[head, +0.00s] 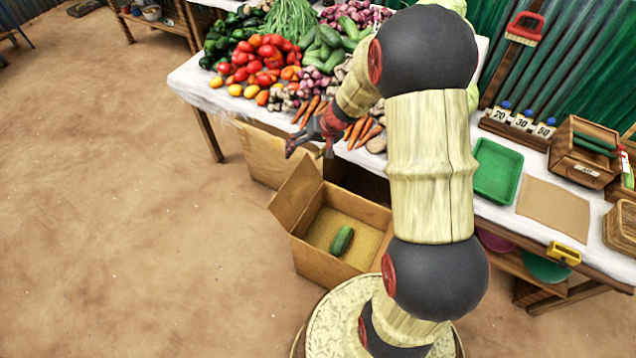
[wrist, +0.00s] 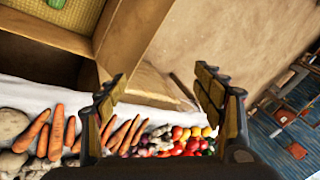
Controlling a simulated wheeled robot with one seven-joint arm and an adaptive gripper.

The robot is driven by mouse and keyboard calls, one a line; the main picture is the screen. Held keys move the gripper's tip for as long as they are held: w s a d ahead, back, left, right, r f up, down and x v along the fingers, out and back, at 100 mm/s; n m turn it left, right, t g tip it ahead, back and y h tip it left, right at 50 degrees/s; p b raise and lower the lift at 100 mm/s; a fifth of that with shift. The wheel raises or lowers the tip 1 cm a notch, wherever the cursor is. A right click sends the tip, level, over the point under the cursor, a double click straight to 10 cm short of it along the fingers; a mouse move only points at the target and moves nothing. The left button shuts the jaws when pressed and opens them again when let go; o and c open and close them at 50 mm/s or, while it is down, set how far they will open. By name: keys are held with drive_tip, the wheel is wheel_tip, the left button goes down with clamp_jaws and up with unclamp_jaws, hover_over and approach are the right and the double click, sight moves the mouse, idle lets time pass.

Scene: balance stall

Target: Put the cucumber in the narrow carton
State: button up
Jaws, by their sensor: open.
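A green cucumber (head: 342,240) lies on the floor of an open cardboard carton (head: 318,268) in front of the table in the head view. A bit of green at the top edge of the wrist view (wrist: 57,3) looks like the same cucumber in the carton (wrist: 75,40). I cannot tell whether this is the narrow carton. My gripper (head: 309,147) is open and empty, above and behind that carton near the table's front edge. In the wrist view its fingers (wrist: 157,92) are spread with nothing between them.
Another cardboard box (head: 268,155) stands behind the carton, partly under the table. The table holds heaped vegetables, carrots (head: 362,132), a green tray (head: 497,172), a brown mat (head: 553,208) and a small box with green items (head: 583,160). Bare ground lies left.

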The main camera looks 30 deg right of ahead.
drive_tip(key=s+a+r+n, duration=0.2)
drive_tip(key=s+a+r, duration=0.4)
drive_tip(key=r, duration=0.4)
drive_tip(key=s+a+r+n, duration=0.2)
drive_tip(key=s+a+r, duration=0.35)
drive_tip(key=r, duration=0.45)
drive_tip(key=s+r+t+h, duration=0.1)
drive_tip(key=s+r+h, duration=0.2)
drive_tip(key=s, duration=1.3)
wheel_tip(320, 180, up, 3)
drive_tip(key=shift+s+r+n, duration=0.15)
drive_tip(key=shift+s+n, duration=0.15)
drive_tip(key=shift+n, duration=0.1)
drive_tip(key=shift+a, duration=0.1)
drive_tip(key=shift+c, duration=0.3)
